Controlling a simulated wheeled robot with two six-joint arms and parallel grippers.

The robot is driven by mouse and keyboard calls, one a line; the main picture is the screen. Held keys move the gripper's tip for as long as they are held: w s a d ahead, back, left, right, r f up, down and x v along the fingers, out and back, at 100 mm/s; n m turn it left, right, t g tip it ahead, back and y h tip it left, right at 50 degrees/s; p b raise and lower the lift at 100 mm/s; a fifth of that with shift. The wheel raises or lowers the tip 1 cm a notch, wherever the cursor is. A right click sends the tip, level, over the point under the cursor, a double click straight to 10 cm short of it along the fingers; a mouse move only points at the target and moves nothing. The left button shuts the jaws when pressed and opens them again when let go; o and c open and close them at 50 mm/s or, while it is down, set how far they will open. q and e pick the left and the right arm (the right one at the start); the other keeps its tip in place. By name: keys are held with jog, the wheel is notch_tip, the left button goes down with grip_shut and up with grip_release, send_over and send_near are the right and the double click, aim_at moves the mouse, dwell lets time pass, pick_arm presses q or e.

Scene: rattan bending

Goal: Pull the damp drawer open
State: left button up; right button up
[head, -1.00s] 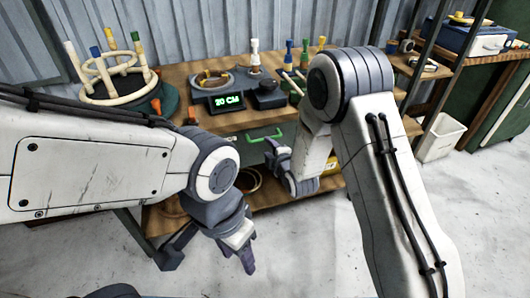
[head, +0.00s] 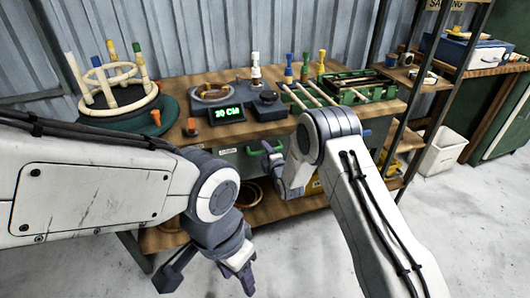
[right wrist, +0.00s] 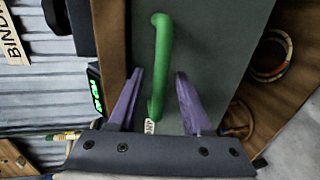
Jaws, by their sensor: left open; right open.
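The damp drawer (head: 235,163) has a grey-green front below the worktop and looks closed. Its green handle (head: 257,150) shows partly in the head view and as a long bar in the right wrist view (right wrist: 160,60). A white label (right wrist: 149,127), partly covered, sits by the handle's end. My right gripper (right wrist: 158,75) is open, its two purple fingers on either side of the handle in the picture; I cannot tell whether they touch it. In the head view it is just right of the handle (head: 274,155). My left gripper (head: 210,284) is open, low in front of the bench, and empty.
The worktop holds a display reading 20 CM (head: 227,114), a ring stand (head: 118,88) and several coloured clamps. A white bin (head: 439,150) stands right. The floor in front is clear.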

jog(key=shift+w+a, duration=0.1)
jog(key=shift+w, duration=0.05)
grip_shut()
dwell(1.4)
